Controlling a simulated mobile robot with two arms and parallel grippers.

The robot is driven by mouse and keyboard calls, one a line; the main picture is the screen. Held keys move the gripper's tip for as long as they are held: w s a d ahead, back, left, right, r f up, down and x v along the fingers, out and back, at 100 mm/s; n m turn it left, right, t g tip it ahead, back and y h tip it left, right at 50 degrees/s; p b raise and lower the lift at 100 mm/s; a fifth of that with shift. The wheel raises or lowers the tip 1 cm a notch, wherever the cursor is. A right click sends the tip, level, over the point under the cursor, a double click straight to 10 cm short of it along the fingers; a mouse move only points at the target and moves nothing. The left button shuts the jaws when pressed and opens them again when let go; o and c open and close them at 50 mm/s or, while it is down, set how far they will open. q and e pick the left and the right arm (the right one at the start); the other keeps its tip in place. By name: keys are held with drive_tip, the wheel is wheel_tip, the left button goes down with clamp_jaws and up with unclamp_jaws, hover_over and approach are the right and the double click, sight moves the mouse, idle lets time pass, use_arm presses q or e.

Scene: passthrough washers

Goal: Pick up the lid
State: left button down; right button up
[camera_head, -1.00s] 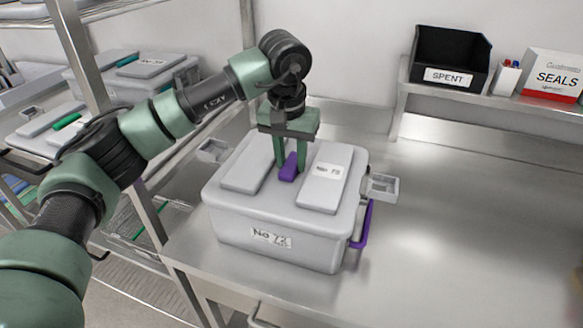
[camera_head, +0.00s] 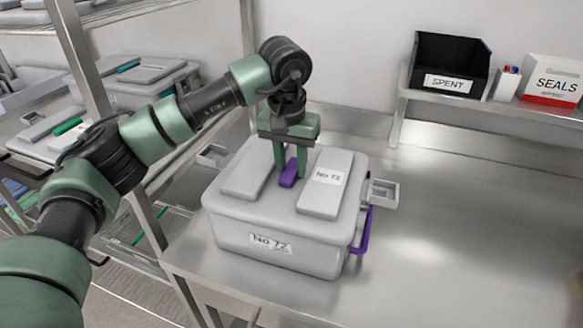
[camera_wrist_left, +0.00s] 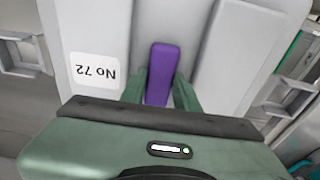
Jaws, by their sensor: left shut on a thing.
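The grey lid (camera_head: 267,199) lies on top of a grey box (camera_head: 290,259) labelled No 72, on the metal counter. The lid has two raised panels, one with a No 72 label, and a purple handle (camera_head: 288,174) between them. My left gripper (camera_head: 290,172) reaches down from above and is shut on the purple handle. In the left wrist view the handle (camera_wrist_left: 162,72) sits between the green fingers. The lid appears seated on the box, with no clear gap at the rim. My right gripper is not in view.
A purple latch (camera_head: 363,231) and a grey bracket (camera_head: 383,193) are at the box's right side. A black SPENT bin (camera_head: 449,64) and a SEALS box (camera_head: 553,77) stand on a shelf. A metal rack with similar boxes is at left. The counter at right is clear.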

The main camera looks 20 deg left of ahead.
use_arm(q)
drive_tip(key=shift+w+r, duration=0.15)
drive_tip(key=shift+r, duration=0.5)
wheel_tip(320, 180, up, 11)
drive_tip(key=b, duration=0.1)
wheel_tip(320, 180, up, 8)
drive_tip(key=p, duration=0.1)
hover_over(292, 169)
drive_tip(key=shift+f, duration=0.1)
wheel_tip(292, 169, up, 5)
drive_tip(key=p, duration=0.6)
idle(0.4)
drive_tip(key=shift+f, duration=0.1)
